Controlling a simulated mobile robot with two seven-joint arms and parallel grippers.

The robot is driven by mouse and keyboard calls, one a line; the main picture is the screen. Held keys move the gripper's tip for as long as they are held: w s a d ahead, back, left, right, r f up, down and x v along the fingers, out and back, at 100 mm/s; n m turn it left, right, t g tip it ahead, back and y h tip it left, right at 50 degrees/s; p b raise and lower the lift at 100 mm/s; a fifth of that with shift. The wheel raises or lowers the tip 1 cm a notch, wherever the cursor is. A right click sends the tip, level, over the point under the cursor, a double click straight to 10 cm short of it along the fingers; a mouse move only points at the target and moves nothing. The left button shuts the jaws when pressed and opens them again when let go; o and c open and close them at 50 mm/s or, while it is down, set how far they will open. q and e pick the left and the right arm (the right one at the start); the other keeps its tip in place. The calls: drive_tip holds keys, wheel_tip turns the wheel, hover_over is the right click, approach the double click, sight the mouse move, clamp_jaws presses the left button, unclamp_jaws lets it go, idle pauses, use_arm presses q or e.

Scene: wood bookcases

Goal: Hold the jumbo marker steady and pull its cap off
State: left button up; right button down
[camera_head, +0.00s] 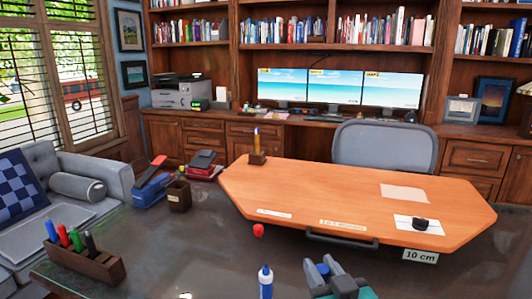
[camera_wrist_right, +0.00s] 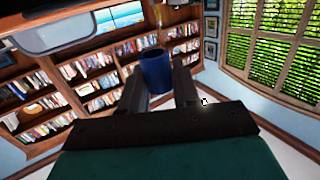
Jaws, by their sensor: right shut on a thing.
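The jumbo marker (camera_head: 266,288) stands upright at the bottom edge of the head view. It has a blue body with a whitish upper part and a small dark tip on top. Its lower end is cut off by the frame. My right gripper (camera_head: 323,268) is to the right of the marker, apart from it. In the right wrist view, its fingers are shut on a blue cylinder (camera_wrist_right: 156,72), which looks like the marker's cap. My left gripper is out of view, so what holds the marker's lower end is hidden.
A wooden rack (camera_head: 92,262) with several coloured markers stands at the left front of the dark surface. An orange tabletop (camera_head: 330,195) lies beyond, with papers and a black round thing (camera_head: 421,224). A red object (camera_head: 258,230) is at its front edge. Staplers (camera_head: 153,186) stand left.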

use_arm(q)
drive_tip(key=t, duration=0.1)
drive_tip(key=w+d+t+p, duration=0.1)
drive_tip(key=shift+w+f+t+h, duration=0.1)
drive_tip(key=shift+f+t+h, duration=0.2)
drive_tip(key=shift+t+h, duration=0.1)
use_arm(e)
drive_tip(key=s+d+m+h, duration=0.2)
drive_tip(key=s+d+h, duration=0.2)
drive_tip(key=s+d, duration=0.3)
drive_tip(key=shift+d+r+m, duration=0.15)
drive_tip(key=shift+d+m, duration=0.15)
drive_tip(key=shift+d, duration=0.7)
